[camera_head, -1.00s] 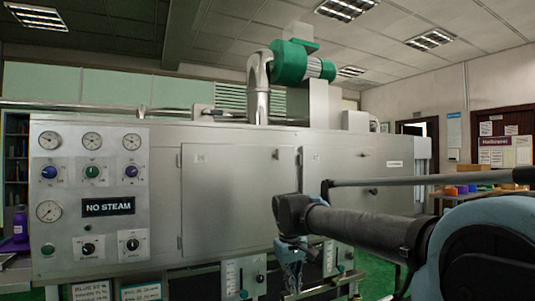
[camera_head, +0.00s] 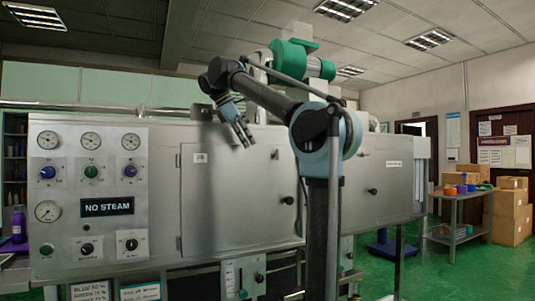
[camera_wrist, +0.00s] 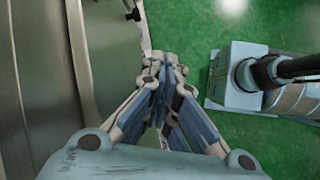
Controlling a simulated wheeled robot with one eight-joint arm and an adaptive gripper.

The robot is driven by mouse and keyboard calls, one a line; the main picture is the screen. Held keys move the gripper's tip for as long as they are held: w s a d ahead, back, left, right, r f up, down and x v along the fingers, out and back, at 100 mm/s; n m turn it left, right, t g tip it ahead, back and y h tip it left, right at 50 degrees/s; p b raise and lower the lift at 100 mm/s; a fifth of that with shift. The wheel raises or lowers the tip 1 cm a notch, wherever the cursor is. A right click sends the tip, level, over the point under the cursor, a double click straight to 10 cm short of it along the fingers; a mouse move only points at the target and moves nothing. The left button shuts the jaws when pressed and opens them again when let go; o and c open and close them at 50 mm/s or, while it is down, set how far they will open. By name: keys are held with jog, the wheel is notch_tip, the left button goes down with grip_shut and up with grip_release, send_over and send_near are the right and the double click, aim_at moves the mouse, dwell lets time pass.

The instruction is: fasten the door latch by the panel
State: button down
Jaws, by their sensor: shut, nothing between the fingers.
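The steel machine's left door (camera_head: 225,200) stands beside the control panel (camera_head: 88,190) and looks flat against the front. A dark round knob (camera_head: 287,200) is near that door's right edge; I cannot tell whether it is the latch or whether it is fastened. My gripper (camera_head: 246,142) is raised in front of the door's upper part, left of and above the knob, pointing down. In the wrist view my gripper (camera_wrist: 160,62) is shut and empty. A dark knob (camera_wrist: 133,12) shows past the fingertips there, apart from them.
A second door on the right has its own dark knob (camera_head: 372,191). My arm hides the strip between the doors. A green motor and duct (camera_head: 300,62) stand on top of the machine. A shelf table (camera_head: 455,225) and cartons are far right.

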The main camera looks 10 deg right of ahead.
aim_at(264, 149)
jog(key=w+a+r+n+h, duration=0.1)
jog(key=a+r+n, duration=0.1)
jog(key=a+r, duration=0.2)
jog(key=w+a+r+n+t+h, duration=0.1)
jog(key=a+r+n, duration=0.2)
jog(key=r, duration=0.4)
jog(key=shift+w+a, duration=0.3)
jog(key=shift+a, duration=0.5)
jog(key=shift+d+f, duration=0.1)
jog(key=shift+f, duration=0.05)
jog(key=x, duration=2)
jog(key=shift+w+d, duration=0.25)
jog(key=shift+d, duration=0.4)
jog(key=shift+w+d, duration=0.2)
jog(key=shift+d, duration=0.35)
jog(key=shift+w+d, duration=0.3)
jog(key=shift+d, duration=0.4)
jog(key=shift+d, duration=0.15)
jog(key=shift+r, duration=0.25)
